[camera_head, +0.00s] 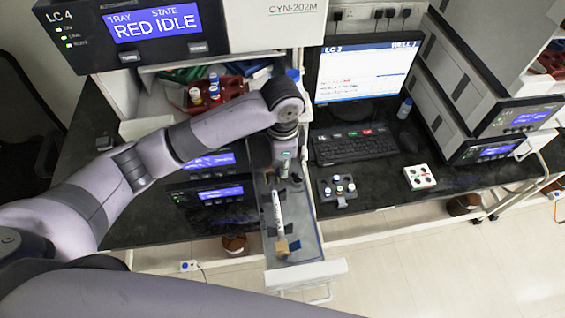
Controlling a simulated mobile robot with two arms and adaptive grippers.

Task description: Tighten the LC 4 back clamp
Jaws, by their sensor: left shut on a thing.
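The LC 4 unit (130,30) stands at the upper left, and its blue screen reads "RED IDLE". A long narrow open drawer (308,240) runs toward me in the middle. A white column (277,208) lies lengthwise in it, with a tan block (281,248) at its near end. Dark clamp parts sit beside the column. My left gripper (285,168) points down over the drawer's back end. It is shut on a small part there, seemingly the back clamp, which the gripper mostly hides. My right gripper is out of view.
A monitor (365,70), keyboard (362,145) and mouse (410,141) stand on the dark bench to the right. A small dark holder (337,188) and a white button box (420,177) lie near its front edge. Red bins with bottles stand behind my left arm.

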